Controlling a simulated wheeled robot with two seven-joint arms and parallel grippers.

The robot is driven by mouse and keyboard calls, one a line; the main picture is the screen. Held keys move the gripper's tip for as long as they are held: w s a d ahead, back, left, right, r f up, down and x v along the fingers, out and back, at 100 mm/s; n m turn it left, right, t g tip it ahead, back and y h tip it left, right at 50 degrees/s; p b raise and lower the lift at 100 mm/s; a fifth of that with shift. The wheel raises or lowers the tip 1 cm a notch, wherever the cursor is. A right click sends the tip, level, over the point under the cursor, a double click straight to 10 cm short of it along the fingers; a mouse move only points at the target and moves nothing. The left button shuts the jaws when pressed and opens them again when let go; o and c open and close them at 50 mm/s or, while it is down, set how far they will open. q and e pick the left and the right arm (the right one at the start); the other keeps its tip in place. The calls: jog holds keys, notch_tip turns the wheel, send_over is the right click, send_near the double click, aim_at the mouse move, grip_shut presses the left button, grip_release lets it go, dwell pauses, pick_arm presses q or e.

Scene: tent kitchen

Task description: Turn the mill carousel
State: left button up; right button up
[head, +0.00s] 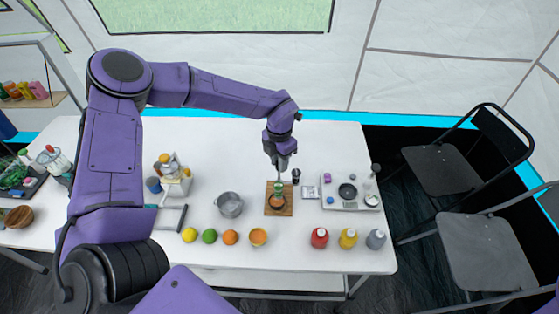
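My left arm reaches in from the left, and its gripper (282,168) points down above a small wooden board (278,208) in the middle of the white table. On the board are a round orange-brown item and a small green item (280,187), just under the fingertips. I cannot tell if the fingers touch them, or whether they are open or shut. No part is clearly recognisable as the mill carousel; the items on the board may be it, but they are too small to tell. My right gripper is not in view.
A metal pot (230,205) stands left of the board. A white tray (331,199) with small items is at right. Two chairs (481,250) stand beyond the table.

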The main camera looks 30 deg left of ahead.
pick_arm(q)
jog(key=o, duration=0.4)
jog(key=shift+o, duration=0.2)
notch_tip(320, 180, up, 11)
jog(key=b, duration=0.2)
jog(key=shift+f, duration=0.2)
